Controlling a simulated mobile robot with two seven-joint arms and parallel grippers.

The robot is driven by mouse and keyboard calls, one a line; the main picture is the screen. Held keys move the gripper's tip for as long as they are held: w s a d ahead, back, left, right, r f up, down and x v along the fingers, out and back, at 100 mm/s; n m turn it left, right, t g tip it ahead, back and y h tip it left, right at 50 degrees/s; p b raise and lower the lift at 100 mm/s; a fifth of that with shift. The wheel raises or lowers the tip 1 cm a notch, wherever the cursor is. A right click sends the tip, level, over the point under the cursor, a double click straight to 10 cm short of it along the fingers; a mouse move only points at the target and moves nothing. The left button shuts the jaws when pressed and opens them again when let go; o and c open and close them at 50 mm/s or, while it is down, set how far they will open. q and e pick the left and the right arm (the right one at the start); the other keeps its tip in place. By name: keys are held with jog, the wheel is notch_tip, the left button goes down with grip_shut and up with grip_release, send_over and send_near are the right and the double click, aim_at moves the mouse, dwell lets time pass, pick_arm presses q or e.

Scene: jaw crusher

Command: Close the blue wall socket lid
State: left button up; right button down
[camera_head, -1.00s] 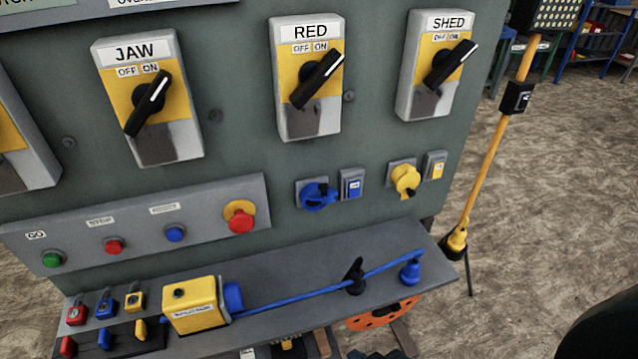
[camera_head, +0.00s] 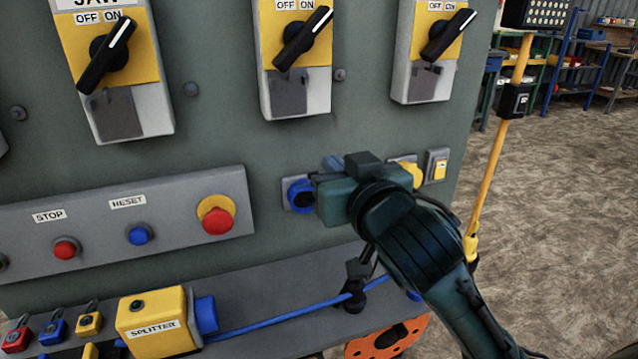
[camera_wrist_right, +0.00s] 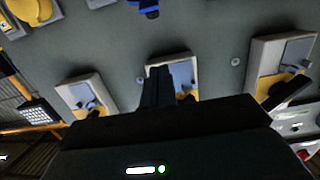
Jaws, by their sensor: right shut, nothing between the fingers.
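The blue wall socket (camera_head: 300,195) is on the grey-green panel, left of my right gripper (camera_head: 318,190). My right gripper is shut and empty, in front of the panel just right of the socket, and hides part of it. Whether it touches the socket or lid cannot be told, and the lid's angle is not clear. In the right wrist view a blue part of the socket area (camera_wrist_right: 147,8) is cut off at the top edge, and the closed fingers (camera_wrist_right: 158,85) point towards the panel. My left gripper is not in view.
A yellow socket (camera_head: 410,174) is partly behind my right gripper. Rotary switches (camera_head: 300,45) are above. A red emergency button (camera_head: 217,221) is to the left. Below is a ledge with a yellow splitter box (camera_head: 157,322) and a blue cable (camera_head: 270,327).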

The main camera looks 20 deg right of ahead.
aim_at(315, 172)
jog(key=w, duration=0.6)
jog(key=w+f, duration=0.1)
jog(key=w, duration=0.3)
jog(key=shift+a+f, duration=0.1)
jog(key=shift+a, duration=0.05)
jog(key=shift+s+f, duration=0.35)
jog(key=shift+f, duration=0.25)
jog(key=shift+s+f, duration=0.3)
jog(key=shift+f, duration=0.3)
jog(key=shift+s+f, duration=0.25)
jog(key=shift+f, duration=0.15)
jog(key=shift+f+b, duration=0.2)
jog(key=shift+b, duration=0.3)
